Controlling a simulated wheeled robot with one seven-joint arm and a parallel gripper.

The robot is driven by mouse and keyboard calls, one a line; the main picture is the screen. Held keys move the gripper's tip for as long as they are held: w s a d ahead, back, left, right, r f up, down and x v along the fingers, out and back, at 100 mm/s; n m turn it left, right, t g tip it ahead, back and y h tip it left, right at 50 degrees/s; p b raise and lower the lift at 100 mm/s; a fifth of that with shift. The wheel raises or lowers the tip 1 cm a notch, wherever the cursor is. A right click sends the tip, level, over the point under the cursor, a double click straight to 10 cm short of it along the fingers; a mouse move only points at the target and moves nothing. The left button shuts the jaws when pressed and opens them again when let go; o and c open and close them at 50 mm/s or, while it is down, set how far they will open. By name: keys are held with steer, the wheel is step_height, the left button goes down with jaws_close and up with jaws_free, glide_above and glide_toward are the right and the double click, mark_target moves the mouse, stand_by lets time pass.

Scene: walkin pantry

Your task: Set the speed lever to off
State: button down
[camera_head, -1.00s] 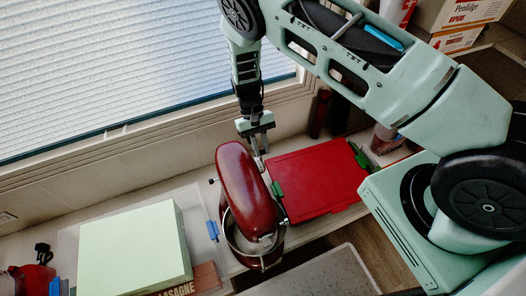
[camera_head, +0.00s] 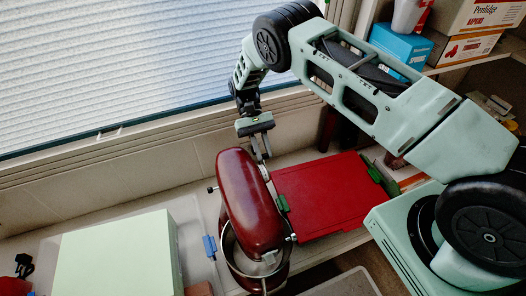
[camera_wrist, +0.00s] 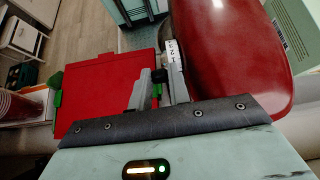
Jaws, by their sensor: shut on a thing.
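The red stand mixer (camera_head: 248,200) stands on the counter, its metal bowl (camera_head: 238,255) under the front of the head. In the wrist view the mixer (camera_wrist: 225,50) fills the upper right, with a white numbered speed scale (camera_wrist: 172,54) on its side. My gripper (camera_head: 263,156) reaches down to the rear right side of the mixer head. In the wrist view my gripper (camera_wrist: 160,82) has its fingers close together around a small dark knob, the speed lever (camera_wrist: 156,76). The fingers partly hide the lever, so its exact setting cannot be read.
A flat red case (camera_head: 322,197) with green clips lies right of the mixer, close to my gripper. A pale green box (camera_head: 118,258) stands to the left. The window wall (camera_head: 150,165) is close behind. Boxes (camera_head: 400,45) fill the shelf at upper right.

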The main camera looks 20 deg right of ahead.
steer(key=shift+f, duration=0.1)
steer(key=c, duration=1.6)
jaws_free()
step_height(320, 180, up, 10)
steer(key=p, duration=0.1)
